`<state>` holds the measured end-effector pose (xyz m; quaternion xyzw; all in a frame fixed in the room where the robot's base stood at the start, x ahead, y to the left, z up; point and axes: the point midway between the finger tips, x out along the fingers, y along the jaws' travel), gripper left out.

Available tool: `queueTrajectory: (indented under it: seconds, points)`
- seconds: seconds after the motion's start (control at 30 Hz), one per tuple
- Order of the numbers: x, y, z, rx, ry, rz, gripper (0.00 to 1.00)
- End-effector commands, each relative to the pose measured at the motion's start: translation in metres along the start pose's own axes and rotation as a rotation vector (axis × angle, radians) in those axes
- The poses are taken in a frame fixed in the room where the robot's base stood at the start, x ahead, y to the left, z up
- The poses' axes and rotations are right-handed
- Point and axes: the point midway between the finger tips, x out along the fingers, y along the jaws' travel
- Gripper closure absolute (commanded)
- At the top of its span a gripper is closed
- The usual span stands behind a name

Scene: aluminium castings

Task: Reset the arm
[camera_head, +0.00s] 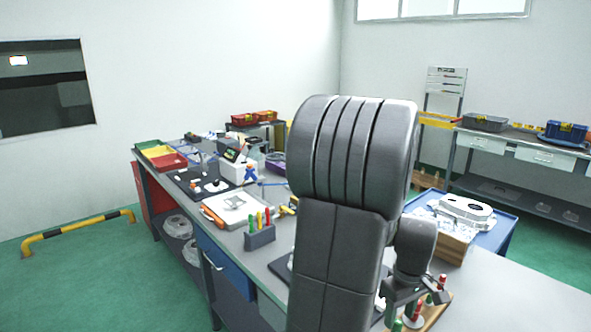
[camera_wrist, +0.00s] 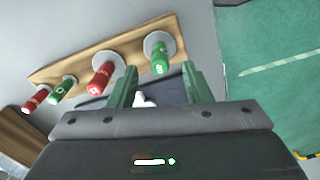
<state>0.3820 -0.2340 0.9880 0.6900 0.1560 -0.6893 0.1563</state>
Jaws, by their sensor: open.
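My arm rises large in front of the workbench (camera_head: 520,300) in the head view and hides much of it. My gripper (camera_head: 405,300) points down at the bench's near right part, over a wooden rack with red and green pieces. In the wrist view my gripper (camera_wrist: 160,85) is open, its two green-grey fingers apart. The wooden rack (camera_wrist: 130,57) lies beyond the fingertips with red and green pieces in grey rings. A green piece (camera_wrist: 160,58) shows ahead, between the finger lines, not gripped. A small white thing (camera_wrist: 144,101) shows between the fingers; what it is I cannot tell.
A pen holder (camera_head: 260,237), a white casting on a tray (camera_head: 232,207) and coloured bins (camera_head: 160,152) stand on the bench to the left. A blue cart (camera_head: 490,240) with castings is at right. The bench's near right corner is bare.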

Motion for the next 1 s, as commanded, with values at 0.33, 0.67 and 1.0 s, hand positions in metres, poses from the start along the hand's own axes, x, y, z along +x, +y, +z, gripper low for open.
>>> queueTrajectory:
  seconds: [0.33, 0.67, 1.0]
  points:
    - [-0.072, 0.000, 0.000, 0.000, 0.003, 0.004, 0.55]
    - [-0.023, -0.001, 0.001, 0.000, -0.005, -0.006, 0.55]
    - [0.044, -0.001, 0.001, 0.000, -0.004, -0.005, 0.55]
